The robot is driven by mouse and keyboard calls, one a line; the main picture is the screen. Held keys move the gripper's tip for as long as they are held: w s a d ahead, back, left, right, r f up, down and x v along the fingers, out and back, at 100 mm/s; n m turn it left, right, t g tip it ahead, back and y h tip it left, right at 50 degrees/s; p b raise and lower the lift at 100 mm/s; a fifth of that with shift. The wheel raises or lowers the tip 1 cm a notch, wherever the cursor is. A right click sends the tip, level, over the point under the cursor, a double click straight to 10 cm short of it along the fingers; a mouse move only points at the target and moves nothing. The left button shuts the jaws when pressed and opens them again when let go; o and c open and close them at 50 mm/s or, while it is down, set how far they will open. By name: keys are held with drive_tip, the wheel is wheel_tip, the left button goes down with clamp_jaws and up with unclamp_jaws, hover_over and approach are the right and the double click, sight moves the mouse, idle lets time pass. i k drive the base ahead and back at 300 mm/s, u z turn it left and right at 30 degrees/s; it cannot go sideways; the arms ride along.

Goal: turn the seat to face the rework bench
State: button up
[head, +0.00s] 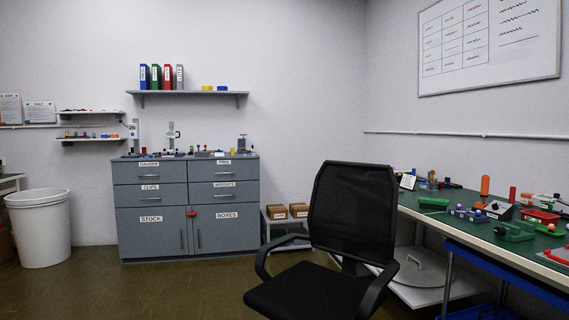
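A black office chair (352,215) with a mesh back and armrests stands in the centre right. Its seat pad (302,294) shows in front of the backrest, toward me and to the left, so the chair faces roughly my way. Its base is below the picture. A bench (415,213) with a green top runs along the right wall, behind and to the right of the chair. It carries small tools and parts; no label shows that it is the rework bench. My gripper is not in view.
A grey cabinet (150,193) with labelled drawers stands at the back wall, with a white bin (40,228) to its left. A low rack with two brown boxes (276,212) is behind the chair. The brown floor (130,290) at the left front is clear.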

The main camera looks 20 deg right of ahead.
sight(352, 215)
drive_tip(key=u, duration=0.35)
drive_tip(key=i, duration=6.35)
drive_tip(key=z, duration=4.25)
drive_tip(key=i, duration=1.65)
